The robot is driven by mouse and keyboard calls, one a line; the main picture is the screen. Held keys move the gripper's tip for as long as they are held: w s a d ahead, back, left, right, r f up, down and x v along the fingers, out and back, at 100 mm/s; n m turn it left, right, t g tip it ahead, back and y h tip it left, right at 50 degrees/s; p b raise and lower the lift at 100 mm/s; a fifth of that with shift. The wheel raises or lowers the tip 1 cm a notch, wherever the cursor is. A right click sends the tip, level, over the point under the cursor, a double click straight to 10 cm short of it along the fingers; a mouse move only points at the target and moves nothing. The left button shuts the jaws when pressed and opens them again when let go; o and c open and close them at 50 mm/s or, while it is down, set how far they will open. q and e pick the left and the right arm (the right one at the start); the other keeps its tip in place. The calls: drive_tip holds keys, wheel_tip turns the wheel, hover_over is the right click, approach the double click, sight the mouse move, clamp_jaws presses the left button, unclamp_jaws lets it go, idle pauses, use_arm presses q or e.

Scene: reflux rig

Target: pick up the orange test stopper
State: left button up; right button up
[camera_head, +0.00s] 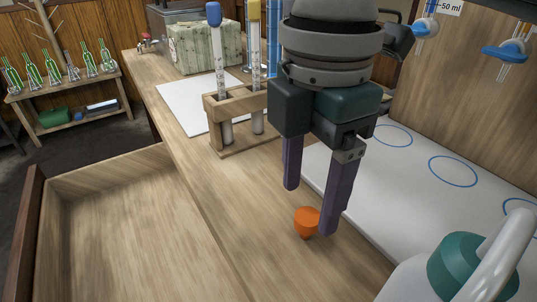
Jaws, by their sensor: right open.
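The orange test stopper (306,221) is a small tapered plug on the wooden bench top. It shows low in the view, near the tips of my right gripper (311,210). The right gripper points down with two purple fingers apart. The stopper appears between or just in front of the fingertips; I cannot tell whether a finger touches it. My left gripper is not in view.
A wooden rack (240,117) holds tubes with a blue and a yellow cap behind the gripper. A white board (425,180) with blue circles lies to the right. A teal and white object (458,266) stands front right. An empty wooden drawer (130,240) is at left.

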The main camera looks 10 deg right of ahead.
sight(307, 217)
wheel_tip(307, 217, down, 5)
drive_tip(key=shift+f+b, duration=0.15)
drive_tip(key=shift+b, duration=0.3)
clamp_jaws()
idle(0.3)
